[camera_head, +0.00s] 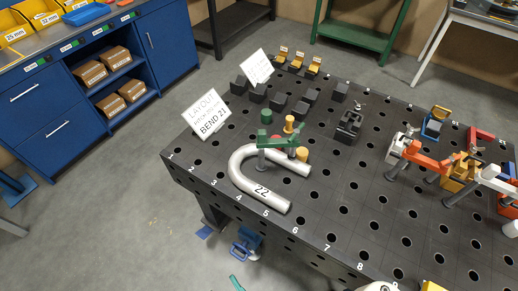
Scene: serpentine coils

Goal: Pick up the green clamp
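The green clamp (277,141) stands on the black perforated table near its left front corner. Its green arm reaches across the silver U-shaped pipe (240,172) marked 22, and grey posts show below the arm. I cannot tell whether it presses on the pipe. A dark green cylinder (267,117) stands just behind it, and yellow-orange pieces (290,124) stand beside it. My gripper cannot be made out in this view. A white rounded part at the bottom edge is cut off, and I cannot tell what it is.
The black table (345,212) has clear room at its front. Black blocks (302,109) and signs (207,113) stand behind the pipe. Orange, red and yellow clamps (430,160) crowd the right. A blue cabinet (130,60) stands at the back left.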

